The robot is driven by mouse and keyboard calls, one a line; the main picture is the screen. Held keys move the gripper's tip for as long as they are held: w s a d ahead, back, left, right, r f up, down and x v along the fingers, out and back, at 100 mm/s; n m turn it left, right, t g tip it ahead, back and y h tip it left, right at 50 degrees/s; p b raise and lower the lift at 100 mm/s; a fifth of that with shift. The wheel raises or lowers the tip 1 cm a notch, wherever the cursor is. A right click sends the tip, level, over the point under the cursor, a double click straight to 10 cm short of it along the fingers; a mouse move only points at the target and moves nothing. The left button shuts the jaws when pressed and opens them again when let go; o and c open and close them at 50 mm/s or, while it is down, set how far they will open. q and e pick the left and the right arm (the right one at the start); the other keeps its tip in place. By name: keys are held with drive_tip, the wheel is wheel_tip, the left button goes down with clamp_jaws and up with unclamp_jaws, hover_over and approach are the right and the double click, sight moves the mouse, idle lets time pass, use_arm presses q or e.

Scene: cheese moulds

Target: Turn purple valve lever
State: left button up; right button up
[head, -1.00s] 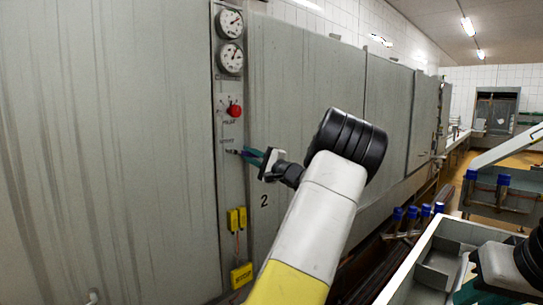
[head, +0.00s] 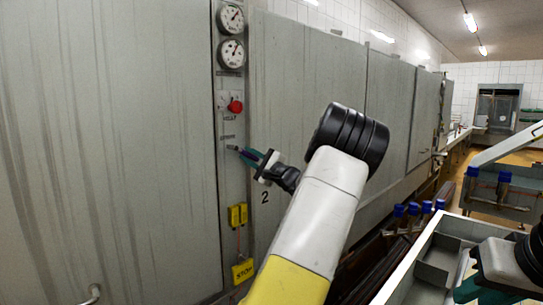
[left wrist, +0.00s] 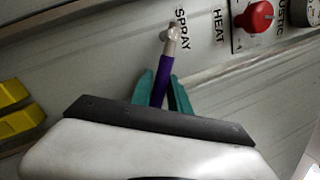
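The purple valve lever (left wrist: 162,82) hangs from a pale metal valve stem on the grey panel, beside the word SPRAY in the left wrist view. My left gripper (left wrist: 162,77) has one teal finger on each side of the lever, with a narrow gap visible at the right finger. The lever's lower end is hidden behind the gripper body. In the head view my left gripper (head: 243,152) is at the panel, below the red knob; the lever is hard to make out there. My right gripper (head: 476,288) is low at the right, partly cut off, its finger opening unclear.
Above the lever sit a red knob (head: 235,106) and two round gauges (head: 231,53). Yellow boxes (head: 237,215) and a yellow STOP label (head: 243,271) are below. A grey bin (head: 440,245) and several blue-capped posts (head: 412,209) are at the right.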

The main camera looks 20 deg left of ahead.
use_arm(q)
drive_tip(key=shift+o, duration=1.1)
drive_tip(key=v, duration=0.8)
drive_tip(key=shift+w, duration=0.1)
